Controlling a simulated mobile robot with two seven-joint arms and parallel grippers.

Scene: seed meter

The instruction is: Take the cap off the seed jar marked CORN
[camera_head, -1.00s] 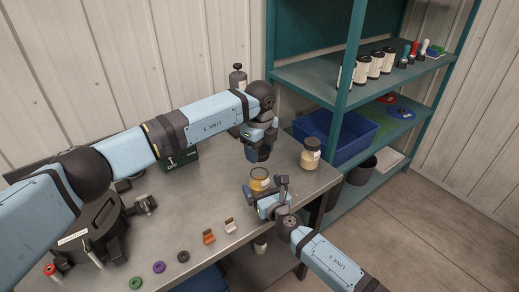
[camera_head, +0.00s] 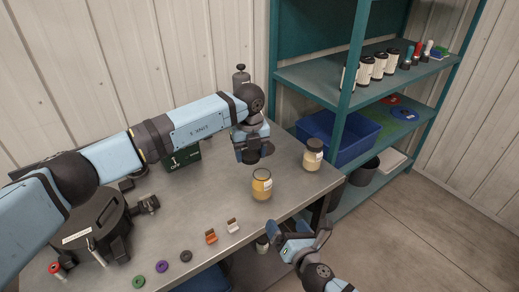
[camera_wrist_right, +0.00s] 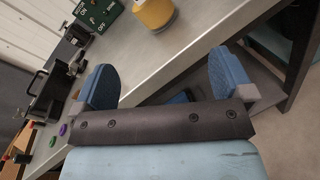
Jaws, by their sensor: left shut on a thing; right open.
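A glass jar of yellow-orange contents (camera_head: 262,186) stands upright on the metal table near its right edge. No dark cap shows on its top, and its label is too small to read. It also shows in the right wrist view, cut off at the top edge (camera_wrist_right: 154,12). My left gripper (camera_head: 252,152) is above and behind this jar, apart from it, shut on what looks like a dark round cap (camera_head: 251,158). My right gripper (camera_head: 300,234) is open and empty, off the table's front edge; its spread fingers show in the wrist view (camera_wrist_right: 160,72).
A second jar with pale contents (camera_head: 313,154) stands near the table's right corner. A black round seed meter (camera_head: 92,222) is at left. Small coloured rings and clips lie along the front. A green box (camera_head: 184,157) stands behind. Shelves (camera_head: 350,92) with a blue bin are at right.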

